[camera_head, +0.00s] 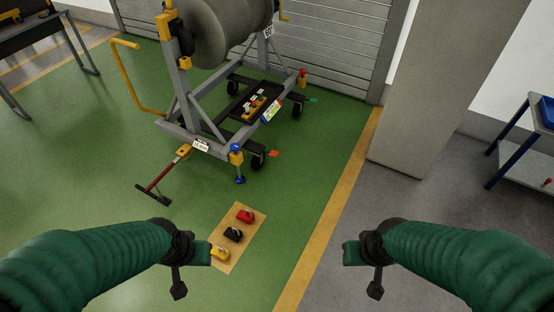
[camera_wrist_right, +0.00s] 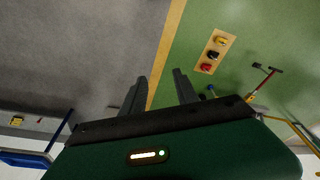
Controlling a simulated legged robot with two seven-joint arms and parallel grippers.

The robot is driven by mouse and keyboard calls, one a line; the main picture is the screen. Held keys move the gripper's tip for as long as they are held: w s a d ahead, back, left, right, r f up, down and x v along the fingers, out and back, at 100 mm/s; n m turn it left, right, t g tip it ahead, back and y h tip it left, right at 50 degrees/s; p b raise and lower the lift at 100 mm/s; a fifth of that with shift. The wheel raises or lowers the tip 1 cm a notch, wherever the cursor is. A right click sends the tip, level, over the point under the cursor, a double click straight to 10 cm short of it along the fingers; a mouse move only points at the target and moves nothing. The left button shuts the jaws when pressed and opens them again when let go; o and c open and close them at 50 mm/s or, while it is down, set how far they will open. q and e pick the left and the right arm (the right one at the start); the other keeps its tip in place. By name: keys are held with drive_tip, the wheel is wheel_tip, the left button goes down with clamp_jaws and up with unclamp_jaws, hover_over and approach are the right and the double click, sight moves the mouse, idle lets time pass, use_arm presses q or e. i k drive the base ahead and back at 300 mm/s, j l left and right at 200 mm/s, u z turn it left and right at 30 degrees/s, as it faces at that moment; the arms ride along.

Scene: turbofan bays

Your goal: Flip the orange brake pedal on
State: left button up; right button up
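A small orange pedal (camera_head: 273,154) sticks out beside the front right caster (camera_head: 258,161) of the grey wheeled engine stand (camera_head: 187,138) in the head view. It is too small there to tell its tilt. My right gripper (camera_head: 350,253) is over the grey floor at the lower right, far from the pedal. In the right wrist view, its two fingers (camera_wrist_right: 160,85) stand apart with nothing between them. My left gripper (camera_head: 207,250) is at the lower left, near the tan mat, also far from the pedal. Its finger gap cannot be made out.
A tan mat (camera_head: 245,238) with red, black and yellow items lies on the green floor. A red-handled tow bar (camera_head: 165,177) extends from the stand's front. A green tab (camera_head: 312,100) shows by the rear caster. A pillar (camera_head: 440,80) and blue-legged table (camera_head: 510,130) stand right.

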sight(272, 154)
drive_tip(key=i+j, duration=0.25)
drive_tip(key=i, duration=0.2)
drive_tip(key=i+j+u, duration=0.15)
drive_tip(key=i, duration=0.3)
drive_tip(key=i+j, duration=0.3)
drive_tip(key=i, duration=0.15)
drive_tip(key=i+j+u, duration=0.1)
drive_tip(key=i, duration=0.4)
drive_tip(key=i+l+u, duration=0.15)
drive_tip(key=i, duration=1.15)
